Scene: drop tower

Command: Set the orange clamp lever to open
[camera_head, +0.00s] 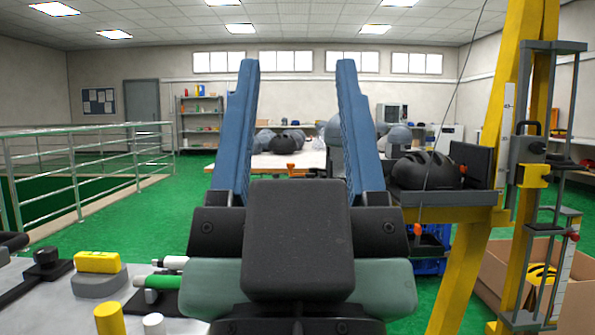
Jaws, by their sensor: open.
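My gripper (298,66) is in the middle of the view, its two blue fingers upright and wide apart with nothing between them. The yellow drop tower (468,262) stands at the right, beyond my gripper. A small upright orange piece (417,230) shows below the tower's dark platform, just right of my gripper's body; it may be the orange clamp lever, but its setting is too small to tell. Another small orange piece (292,169) shows between the fingers, at the far table. A black helmet (428,171) rests on the platform (450,197).
At the lower left, a grey bench (60,305) holds a yellow block (97,262), a green cylinder (160,282) and a yellow cylinder (108,319). A metal railing (80,175) runs along the left. A cardboard box (490,275) stands by the tower. Green floor lies open at left centre.

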